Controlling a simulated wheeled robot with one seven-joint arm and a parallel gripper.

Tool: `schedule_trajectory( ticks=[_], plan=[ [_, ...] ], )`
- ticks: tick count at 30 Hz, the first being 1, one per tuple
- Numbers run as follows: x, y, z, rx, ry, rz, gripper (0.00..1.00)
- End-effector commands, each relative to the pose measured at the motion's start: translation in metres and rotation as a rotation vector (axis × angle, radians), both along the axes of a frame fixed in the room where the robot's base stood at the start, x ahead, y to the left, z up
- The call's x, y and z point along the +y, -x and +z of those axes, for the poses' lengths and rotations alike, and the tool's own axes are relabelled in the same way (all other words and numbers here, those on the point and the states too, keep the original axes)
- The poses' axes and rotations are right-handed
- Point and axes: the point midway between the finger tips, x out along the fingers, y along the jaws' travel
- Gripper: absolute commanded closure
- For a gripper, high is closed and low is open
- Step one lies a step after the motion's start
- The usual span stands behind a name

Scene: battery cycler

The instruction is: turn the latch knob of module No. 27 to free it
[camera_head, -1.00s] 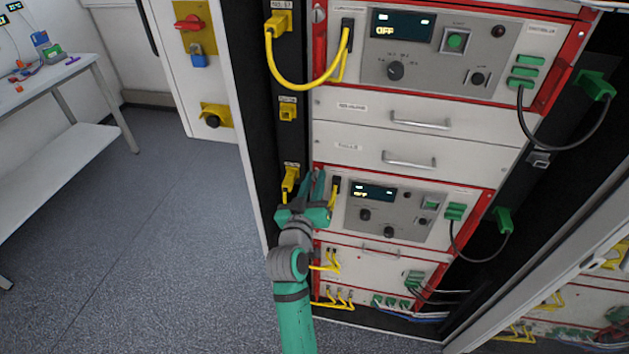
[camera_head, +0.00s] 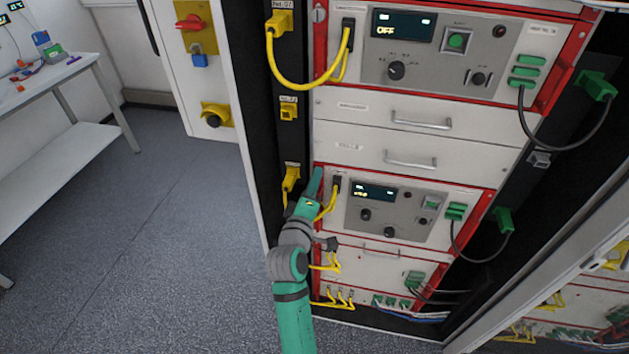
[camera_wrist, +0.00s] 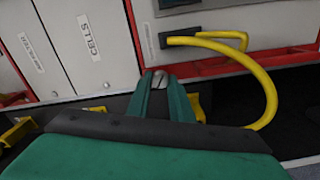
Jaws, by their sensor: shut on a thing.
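The module with the red frame (camera_head: 480,218) sits low in the rack, with a dark display and a grey control panel; its number is too small to read. My gripper (camera_head: 318,172) is at the upper left corner of this module and hides its latch knob in the head view. In the wrist view, the small silver latch knob (camera_wrist: 160,74) shows between the fingertips of my gripper (camera_wrist: 161,80), at the corner of the red frame. The fingers are shut on it. A yellow cable (camera_wrist: 272,90) loops close to the right of the fingers.
Yellow plugs (camera_head: 290,180) line the black rack post left of my gripper. A similar module (camera_head: 440,85) above shows OFF on its display. White drawers (camera_head: 410,158) lie between the two modules. Green connectors (camera_head: 503,220) and dark cables are at right. The floor (camera_head: 170,230) at left is clear.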

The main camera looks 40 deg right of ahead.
Motion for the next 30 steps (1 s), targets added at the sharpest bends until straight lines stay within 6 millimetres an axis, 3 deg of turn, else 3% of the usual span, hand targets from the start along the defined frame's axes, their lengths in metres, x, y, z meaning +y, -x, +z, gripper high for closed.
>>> schedule_trajectory(
  ticks=[15,30],
  plan=[
    [0.0007,-0.0002,-0.0023,0.329,0.278,0.001,1.0],
    [0.0007,-0.0002,-0.003,0.448,0.381,0.001,1.0]
  ],
)
